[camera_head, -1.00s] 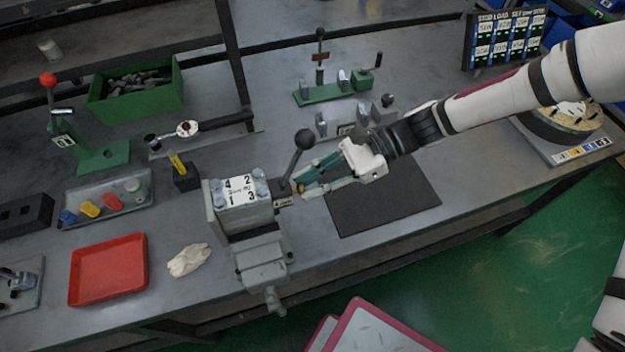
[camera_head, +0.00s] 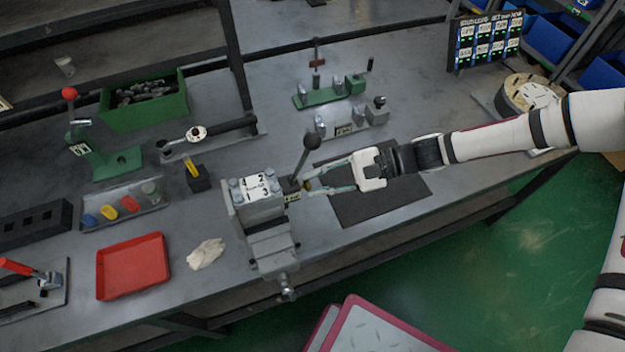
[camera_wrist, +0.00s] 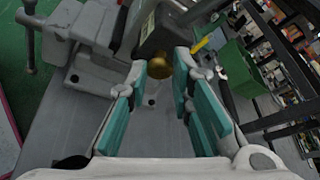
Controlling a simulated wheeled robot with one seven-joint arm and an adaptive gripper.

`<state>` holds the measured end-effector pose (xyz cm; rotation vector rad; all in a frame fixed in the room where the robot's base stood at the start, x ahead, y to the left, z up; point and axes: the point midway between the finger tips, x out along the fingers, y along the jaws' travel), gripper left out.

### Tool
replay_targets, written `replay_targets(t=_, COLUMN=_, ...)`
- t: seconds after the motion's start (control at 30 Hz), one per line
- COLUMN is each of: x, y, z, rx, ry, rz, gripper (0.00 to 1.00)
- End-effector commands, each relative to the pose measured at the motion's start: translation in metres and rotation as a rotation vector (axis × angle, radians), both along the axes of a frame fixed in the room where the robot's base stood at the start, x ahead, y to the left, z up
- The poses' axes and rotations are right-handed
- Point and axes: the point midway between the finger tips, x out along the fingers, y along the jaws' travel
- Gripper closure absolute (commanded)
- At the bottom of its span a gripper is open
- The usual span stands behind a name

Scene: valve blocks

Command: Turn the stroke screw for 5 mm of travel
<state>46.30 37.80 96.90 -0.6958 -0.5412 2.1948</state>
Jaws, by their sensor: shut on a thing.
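The grey valve block (camera_head: 262,218) is clamped in a vise (camera_head: 272,252) at the bench's front edge. Its top label (camera_head: 257,187) carries numbers 1 to 4. A lever with a black ball knob (camera_head: 313,142) rises from its right end. The brass stroke screw (camera_wrist: 159,66) sticks out of that end, below the lever. My gripper (camera_head: 311,186) reaches in from the right at the screw. In the wrist view my gripper (camera_wrist: 173,72) has its fingertips on both sides of the brass head, shut on it. The screw's thread is hidden.
A dark mat (camera_head: 385,205) lies under my gripper. A red tray (camera_head: 133,267), a white cloth (camera_head: 206,253) and a tray of coloured caps (camera_head: 125,205) lie left of the block. A green fixture (camera_head: 330,95) and a display board (camera_head: 486,42) stand behind.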

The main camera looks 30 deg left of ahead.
Motion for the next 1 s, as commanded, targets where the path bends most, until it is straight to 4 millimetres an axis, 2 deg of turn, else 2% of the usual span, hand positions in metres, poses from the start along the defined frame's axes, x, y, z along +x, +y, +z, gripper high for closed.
replay_targets(t=0.6, x=-0.004, y=-0.003, z=-0.004, rx=0.456, ry=-0.358, rz=-0.031, gripper=1.0)
replay_targets(t=1.0, x=-0.003, y=-0.003, z=-0.008, rx=0.674, ry=-0.535, rz=-0.041, gripper=1.0)
